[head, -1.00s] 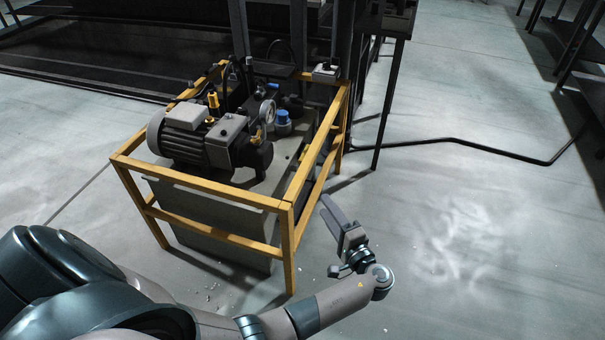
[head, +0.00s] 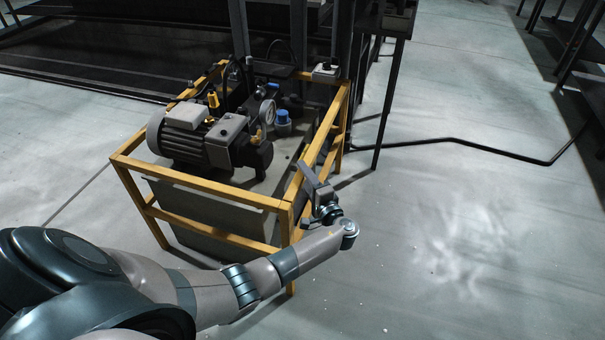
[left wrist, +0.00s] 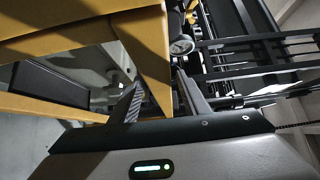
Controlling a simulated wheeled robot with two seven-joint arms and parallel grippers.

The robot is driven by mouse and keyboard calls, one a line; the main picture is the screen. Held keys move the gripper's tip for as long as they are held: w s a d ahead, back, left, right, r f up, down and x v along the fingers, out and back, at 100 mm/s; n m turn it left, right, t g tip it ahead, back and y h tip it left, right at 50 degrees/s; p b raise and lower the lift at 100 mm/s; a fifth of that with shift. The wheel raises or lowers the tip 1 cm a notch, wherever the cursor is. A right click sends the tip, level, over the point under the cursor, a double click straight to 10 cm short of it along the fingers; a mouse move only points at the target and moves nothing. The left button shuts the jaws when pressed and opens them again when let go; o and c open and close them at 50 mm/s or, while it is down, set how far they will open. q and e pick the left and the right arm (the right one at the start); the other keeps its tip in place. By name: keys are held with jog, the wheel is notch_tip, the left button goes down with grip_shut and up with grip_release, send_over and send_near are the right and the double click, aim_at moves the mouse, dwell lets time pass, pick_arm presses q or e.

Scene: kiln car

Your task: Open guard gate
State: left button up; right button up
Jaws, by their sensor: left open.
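A yellow guard frame (head: 195,182) stands around a pump unit. Its right side, with a sloping yellow top rail (head: 327,126), is the part nearest my gripper; I cannot tell which section is the gate. My left gripper (head: 311,176) is open at that right side, close to the front right corner post (head: 286,232). In the left wrist view the open fingers (left wrist: 161,96) point at a yellow bar (left wrist: 148,48), which shows between them. I cannot tell whether they touch it. My right gripper is not in view.
Inside the frame are a grey motor (head: 182,140), a pressure gauge (head: 267,111) and a blue cap (head: 282,117). A dark post (head: 388,105) stands behind on the right, and a black cable (head: 470,143) runs along the floor.

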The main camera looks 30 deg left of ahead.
pick_arm(q)
jog(key=shift+w+a, duration=0.3)
jog(key=shift+a, duration=0.2)
grip_shut()
jog(key=shift+d, duration=0.15)
